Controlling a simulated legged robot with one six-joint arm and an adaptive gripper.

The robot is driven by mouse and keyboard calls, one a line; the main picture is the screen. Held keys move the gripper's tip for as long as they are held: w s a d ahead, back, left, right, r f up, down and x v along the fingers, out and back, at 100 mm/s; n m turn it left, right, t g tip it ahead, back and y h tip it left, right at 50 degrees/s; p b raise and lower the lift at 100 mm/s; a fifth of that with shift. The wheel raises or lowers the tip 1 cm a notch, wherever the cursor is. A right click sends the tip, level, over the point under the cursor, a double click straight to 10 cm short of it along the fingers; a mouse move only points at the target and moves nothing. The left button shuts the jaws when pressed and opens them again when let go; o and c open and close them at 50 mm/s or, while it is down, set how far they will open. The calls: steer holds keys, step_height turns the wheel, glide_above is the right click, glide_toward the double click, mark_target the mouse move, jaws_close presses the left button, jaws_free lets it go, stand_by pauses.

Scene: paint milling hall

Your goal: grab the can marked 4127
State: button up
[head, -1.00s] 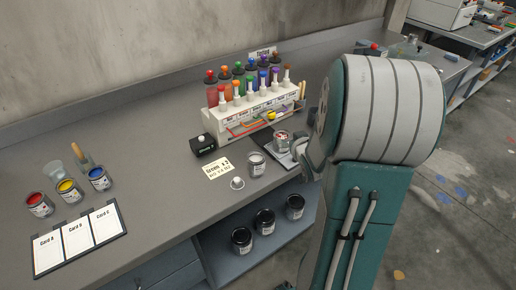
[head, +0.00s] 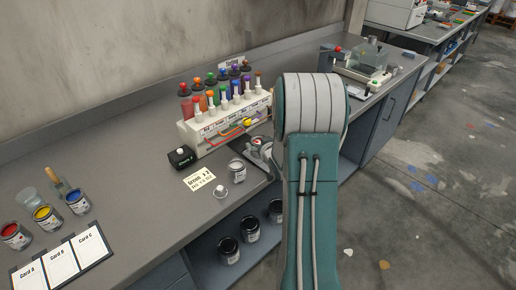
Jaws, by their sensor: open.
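Three dark cans with pale labels stand on the shelf under the bench: a left one (head: 228,250), a middle one (head: 250,230) and a right one (head: 276,211), close to my arm. Their labels are too small to read, so I cannot tell whether one is marked 4127. An open can with pale contents (head: 237,169) stands on the bench top. Another can with red on it (head: 256,142) stands behind it, partly hidden by my arm.
A rack of coloured bottles (head: 225,125) stands at the back. Paint cans in red (head: 15,236), yellow (head: 46,217) and blue (head: 77,201) stand left, near a card board (head: 62,262). A note (head: 198,179) lies mid-bench. Open floor (head: 430,200) lies right.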

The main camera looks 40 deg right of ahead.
steer(key=shift+w+d+f, duration=0.2)
steer(key=shift+w+f, duration=0.05)
steer(key=shift+w, duration=0.3)
steer(key=shift+w+d+f, duration=0.15)
steer(key=shift+w+d, duration=0.1)
steer(key=shift+d, duration=0.25)
steer(key=shift+a, duration=0.1)
steer(key=c, duration=1)
steer(key=shift+a, duration=0.1)
steer(key=shift+c, duration=0.2)
